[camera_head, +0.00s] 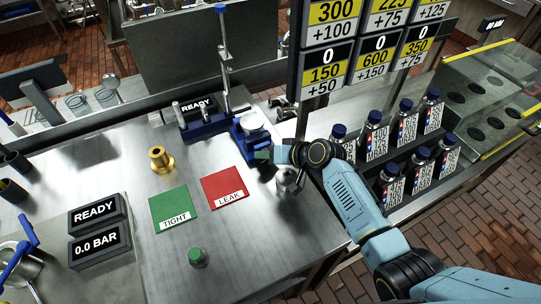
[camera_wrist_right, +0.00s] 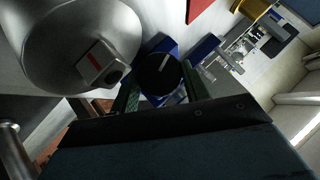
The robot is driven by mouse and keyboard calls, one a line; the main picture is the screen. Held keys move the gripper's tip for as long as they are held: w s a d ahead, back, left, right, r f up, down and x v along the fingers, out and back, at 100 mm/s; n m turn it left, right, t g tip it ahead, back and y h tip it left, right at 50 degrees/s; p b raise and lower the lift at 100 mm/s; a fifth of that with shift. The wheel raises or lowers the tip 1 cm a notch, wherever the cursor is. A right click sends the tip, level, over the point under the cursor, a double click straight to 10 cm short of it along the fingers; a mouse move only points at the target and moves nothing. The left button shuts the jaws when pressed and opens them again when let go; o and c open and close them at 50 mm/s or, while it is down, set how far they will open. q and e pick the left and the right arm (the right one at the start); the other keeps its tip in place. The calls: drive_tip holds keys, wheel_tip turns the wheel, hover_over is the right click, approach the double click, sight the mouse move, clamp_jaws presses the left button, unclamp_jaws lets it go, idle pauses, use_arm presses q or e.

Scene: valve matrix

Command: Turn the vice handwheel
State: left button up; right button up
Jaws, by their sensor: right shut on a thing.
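The blue vice (camera_head: 238,131) stands on the steel bench with a pale round piece on top. Its blue parts also show in the right wrist view (camera_wrist_right: 158,46). The handwheel (camera_wrist_right: 165,65) is a dark round knob with a pale mark, seen between my green fingers. My right gripper (camera_head: 264,155) is at the vice's near right side, and in the wrist view (camera_wrist_right: 161,82) it is shut on the handwheel. The gripper hides the handwheel in the head view. My left gripper is not in view.
A brass fitting (camera_head: 161,160), a green TIGHT pad (camera_head: 174,206), a red LEAK pad (camera_head: 223,188) and a green button (camera_head: 197,257) are on the bench. Blue-capped bottles (camera_head: 373,138) stand at right. A READY display (camera_head: 197,105) is behind. A grey rounded body (camera_wrist_right: 80,40) crowds the wrist view.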

drive_tip(key=o, duration=1)
drive_tip(key=shift+d, duration=0.1)
drive_tip(key=p+v, duration=0.1)
drive_tip(key=v, duration=1.2)
drive_tip(key=shift+s+r, duration=0.1)
drive_tip(key=shift+r, duration=0.05)
